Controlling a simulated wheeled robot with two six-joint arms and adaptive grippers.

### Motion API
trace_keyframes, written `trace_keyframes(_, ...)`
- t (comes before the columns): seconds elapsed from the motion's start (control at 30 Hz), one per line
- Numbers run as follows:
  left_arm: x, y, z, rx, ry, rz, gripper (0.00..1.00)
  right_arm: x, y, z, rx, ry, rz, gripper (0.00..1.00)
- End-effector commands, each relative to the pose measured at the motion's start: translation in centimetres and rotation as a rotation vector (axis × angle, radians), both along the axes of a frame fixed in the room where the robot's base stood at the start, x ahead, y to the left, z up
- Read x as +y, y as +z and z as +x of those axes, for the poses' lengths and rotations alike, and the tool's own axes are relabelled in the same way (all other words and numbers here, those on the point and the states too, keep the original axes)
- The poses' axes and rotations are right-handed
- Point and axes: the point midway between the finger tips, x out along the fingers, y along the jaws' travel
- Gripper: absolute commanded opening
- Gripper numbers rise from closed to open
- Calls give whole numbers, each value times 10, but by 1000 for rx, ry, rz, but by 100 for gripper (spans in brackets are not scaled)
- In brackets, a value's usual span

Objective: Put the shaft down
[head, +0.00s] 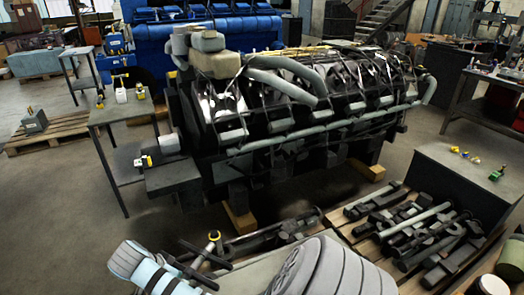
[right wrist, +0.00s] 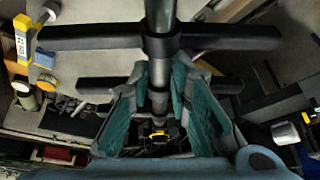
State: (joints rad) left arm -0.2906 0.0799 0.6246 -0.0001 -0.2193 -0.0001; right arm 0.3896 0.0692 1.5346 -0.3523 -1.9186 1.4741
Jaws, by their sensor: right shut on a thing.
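The shaft (head: 205,254) is dark, with two crossbars, at the lower left of the head view. A small yellow and white end shows at its top there. In the right wrist view the shaft (right wrist: 161,18) runs down the middle from the top edge, with its crossbars reaching to both sides. My right gripper (right wrist: 160,92) is shut on it, with a teal finger on each side. In the head view my right gripper (head: 178,282) is partly cut off by the bottom edge. My left gripper is not in view.
A large engine (head: 300,100) stands on blocks behind. A wooden pallet with several dark tools (head: 420,215) lies at the lower right. A grey bench (head: 460,180) stands at the right, a small side table (head: 125,108) at the left. Open floor (head: 60,220) shows at the left.

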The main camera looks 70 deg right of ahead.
Motion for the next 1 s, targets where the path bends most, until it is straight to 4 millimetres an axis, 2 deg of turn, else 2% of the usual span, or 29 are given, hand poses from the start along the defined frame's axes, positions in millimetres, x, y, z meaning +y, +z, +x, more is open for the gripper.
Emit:
trace_keyframes(0.1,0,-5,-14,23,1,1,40,-10,3,-3,-4,-167,-2,0)
trace_keyframes(0.2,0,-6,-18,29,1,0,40,-14,5,-5,-5,-241,0,0)
trace_keyframes(0.37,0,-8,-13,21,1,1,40,-14,4,-6,-4,-259,1,0)
trace_keyframes(0.47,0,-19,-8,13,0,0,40,-14,-8,-6,-4,-258,1,0)
trace_keyframes(0.57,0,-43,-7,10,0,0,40,-14,-32,-6,-5,-257,2,0)
trace_keyframes(0.83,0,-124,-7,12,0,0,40,-14,-114,-6,-4,-256,2,0)
trace_keyframes(0.9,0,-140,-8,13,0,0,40,-14,-132,-6,-4,-255,2,0)
trace_keyframes(1.0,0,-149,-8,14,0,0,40,-14,-150,-6,-3,-254,2,0)
